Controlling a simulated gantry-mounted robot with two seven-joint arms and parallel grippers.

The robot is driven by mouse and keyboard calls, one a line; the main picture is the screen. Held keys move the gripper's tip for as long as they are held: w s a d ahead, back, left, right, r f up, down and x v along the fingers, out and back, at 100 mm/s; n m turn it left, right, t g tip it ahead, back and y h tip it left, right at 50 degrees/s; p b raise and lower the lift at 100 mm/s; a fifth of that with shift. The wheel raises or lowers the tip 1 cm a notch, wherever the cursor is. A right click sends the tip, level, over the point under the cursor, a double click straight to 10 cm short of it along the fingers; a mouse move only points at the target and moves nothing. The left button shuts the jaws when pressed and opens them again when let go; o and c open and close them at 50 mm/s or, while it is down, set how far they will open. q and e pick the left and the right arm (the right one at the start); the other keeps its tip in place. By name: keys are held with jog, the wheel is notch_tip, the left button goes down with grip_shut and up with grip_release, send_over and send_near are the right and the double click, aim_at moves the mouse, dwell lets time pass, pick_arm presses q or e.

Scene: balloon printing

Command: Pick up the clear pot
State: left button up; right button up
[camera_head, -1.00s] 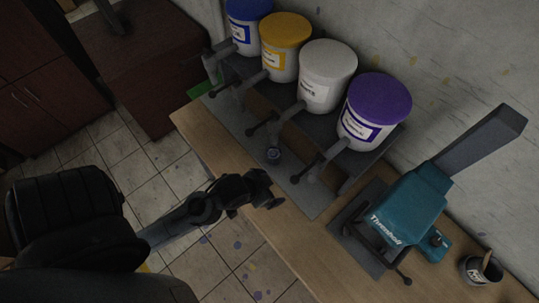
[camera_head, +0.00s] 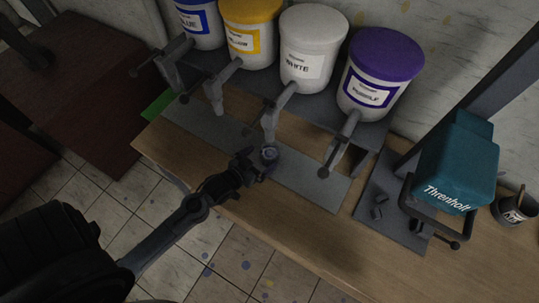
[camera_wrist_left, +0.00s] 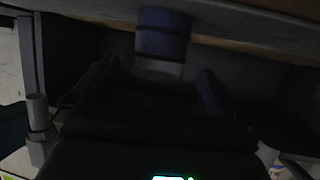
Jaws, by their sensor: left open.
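The clear pot (camera_head: 269,155) is a small, dark-looking cup on the grey mat, below the dispenser spouts. In the left wrist view the pot (camera_wrist_left: 163,38) shows a bluish band with a paler part below it, in dim light. My left gripper (camera_head: 255,168) is open, with its fingertips right at the near left side of the pot. In the wrist view its fingers (camera_wrist_left: 152,84) lie left and right of the pot's line. I cannot tell whether they touch it. My right gripper is out of view.
Blue (camera_head: 201,25), yellow (camera_head: 250,35), white (camera_head: 312,48) and purple (camera_head: 378,75) paint buckets stand on a raised grey shelf with protruding spouts and levers. A teal Threnholt press (camera_head: 455,165) and a dark tin (camera_head: 514,210) stand at right. Wood is bare at front.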

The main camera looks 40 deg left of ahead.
aim_at(275, 149)
pick_arm(q)
jog(key=shift+x, duration=2.9)
jog(key=c, duration=1.2)
jog(key=shift+r, duration=0.1)
jog(key=shift+c, duration=0.2)
